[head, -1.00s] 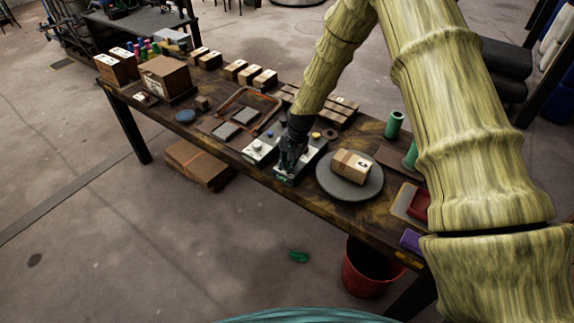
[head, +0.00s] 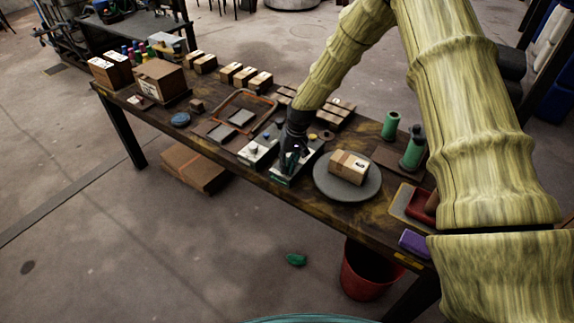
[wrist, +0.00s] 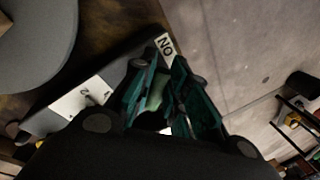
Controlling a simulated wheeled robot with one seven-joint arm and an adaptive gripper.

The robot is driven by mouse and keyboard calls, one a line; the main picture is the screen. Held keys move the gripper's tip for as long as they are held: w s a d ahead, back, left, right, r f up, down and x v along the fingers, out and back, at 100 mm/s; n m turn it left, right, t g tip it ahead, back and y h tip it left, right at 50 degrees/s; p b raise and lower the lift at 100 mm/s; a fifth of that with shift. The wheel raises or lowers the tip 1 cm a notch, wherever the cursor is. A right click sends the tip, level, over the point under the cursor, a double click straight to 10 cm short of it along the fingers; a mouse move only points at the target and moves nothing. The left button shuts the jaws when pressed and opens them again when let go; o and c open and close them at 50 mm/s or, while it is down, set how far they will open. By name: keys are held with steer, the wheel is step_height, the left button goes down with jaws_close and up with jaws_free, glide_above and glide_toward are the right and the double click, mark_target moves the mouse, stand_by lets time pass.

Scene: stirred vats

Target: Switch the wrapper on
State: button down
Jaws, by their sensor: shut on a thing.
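A dark control box with a pale top plate (head: 281,178) stands near the table's front edge, left of the round grey turntable (head: 331,191). A taped carton (head: 349,166) sits on the turntable. My gripper (head: 289,160) reaches down onto this box from above. In the wrist view its dark green fingers (wrist: 160,95) are closed around a pale switch handle (wrist: 154,91), mostly hidden between them. An "ON" label (wrist: 165,46) shows just past the fingertips. The box's white plate (wrist: 83,98) lies beside them. The lever's exact position is hidden.
Green spools (head: 390,127), a red tray (head: 420,205) and a purple block (head: 414,243) lie to the right. Cartons (head: 160,78) fill the far left. A red bin (head: 365,272) stands below the front edge.

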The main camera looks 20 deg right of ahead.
steer(key=shift+w+r, duration=0.1)
stand_by(0.3)
steer(key=c, duration=1.4)
jaws_free()
steer(key=shift+c, duration=0.2)
step_height(320, 180, up, 12)
steer(key=d, duration=0.2)
steer(key=shift+s, duration=0.2)
steer(key=shift+d+f, duration=0.15)
steer(key=shift+f, duration=0.05)
